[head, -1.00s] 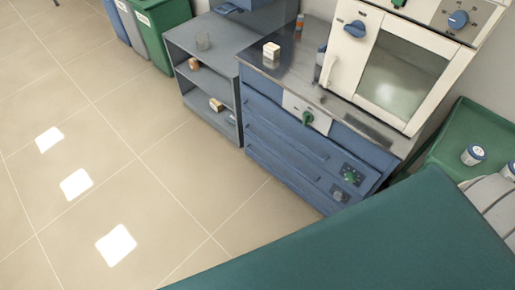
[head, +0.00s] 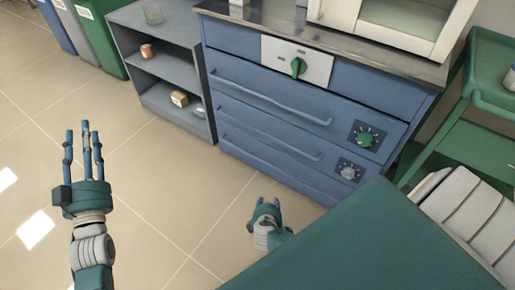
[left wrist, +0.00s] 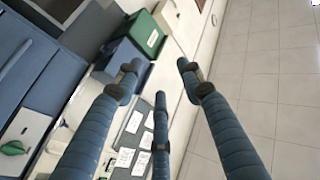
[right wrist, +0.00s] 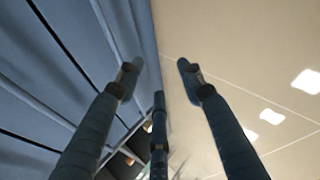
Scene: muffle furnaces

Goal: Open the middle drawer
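The blue cabinet has stacked fronts in the head view. The uppermost front has a green knob (head: 298,68) on a white plate. Below it is the middle drawer (head: 300,98), with a long bar handle (head: 268,96) and a green dial (head: 364,138). A lower drawer (head: 270,138) has its own handle and a grey dial. All fronts look closed. My left gripper (head: 84,133) is open and empty over the floor, left of the cabinet. My right gripper (head: 266,202) is open and empty, low in front of the cabinet. The drawer fronts (right wrist: 60,60) fill the right wrist view's left side.
A grey open shelf (head: 165,70) with small items stands left of the cabinet. Several bins (head: 98,35) stand beyond it. A green cart (head: 455,110) is at the right. An oven (head: 400,22) sits on the countertop. The tiled floor (head: 150,180) in front is free.

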